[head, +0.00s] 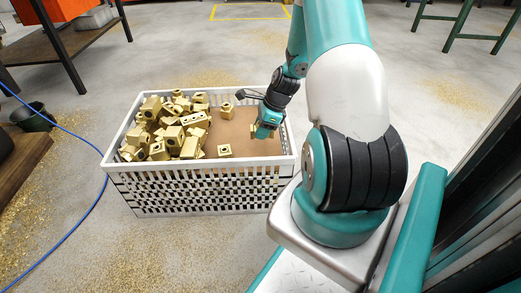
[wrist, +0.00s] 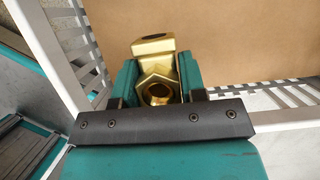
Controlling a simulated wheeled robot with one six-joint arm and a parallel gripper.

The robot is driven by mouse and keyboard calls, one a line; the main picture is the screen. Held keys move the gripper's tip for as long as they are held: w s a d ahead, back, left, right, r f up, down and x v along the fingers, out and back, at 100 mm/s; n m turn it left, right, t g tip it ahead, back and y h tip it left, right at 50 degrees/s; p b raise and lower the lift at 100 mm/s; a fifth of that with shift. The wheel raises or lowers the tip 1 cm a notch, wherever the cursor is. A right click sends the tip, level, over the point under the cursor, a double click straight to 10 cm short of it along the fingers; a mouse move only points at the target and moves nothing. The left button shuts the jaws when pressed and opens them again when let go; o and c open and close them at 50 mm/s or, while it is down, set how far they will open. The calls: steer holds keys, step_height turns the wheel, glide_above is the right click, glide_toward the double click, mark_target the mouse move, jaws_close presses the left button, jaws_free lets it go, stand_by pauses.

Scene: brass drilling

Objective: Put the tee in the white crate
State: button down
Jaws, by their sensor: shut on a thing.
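A brass tee (wrist: 157,73) sits between the two fingers of my gripper (wrist: 158,88) in the wrist view, with its threaded opening facing the camera. My gripper is shut on it. In the head view my gripper (head: 266,127) is inside the white crate (head: 200,200), low over its right part, and a bit of brass shows beside the fingers. I cannot tell whether the tee touches the crate floor. The crate also shows in the wrist view (wrist: 70,50), its slatted wall at the left and its brown floor beyond the tee.
Many brass fittings (head: 170,125) are heaped in the crate's left half. One brass piece (head: 224,151) lies apart near the middle, and another (head: 227,108) stands behind it. Bare brown floor (head: 205,140) shows between. A blue cable (head: 85,142) runs left of the crate.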

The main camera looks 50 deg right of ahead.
mark_target(257, 149)
steer(key=shift+f+b, duration=1.5)
steer(key=shift+f, duration=1.4)
steer(key=shift+f, duration=0.15)
steer(key=c, duration=0.7)
jaws_free()
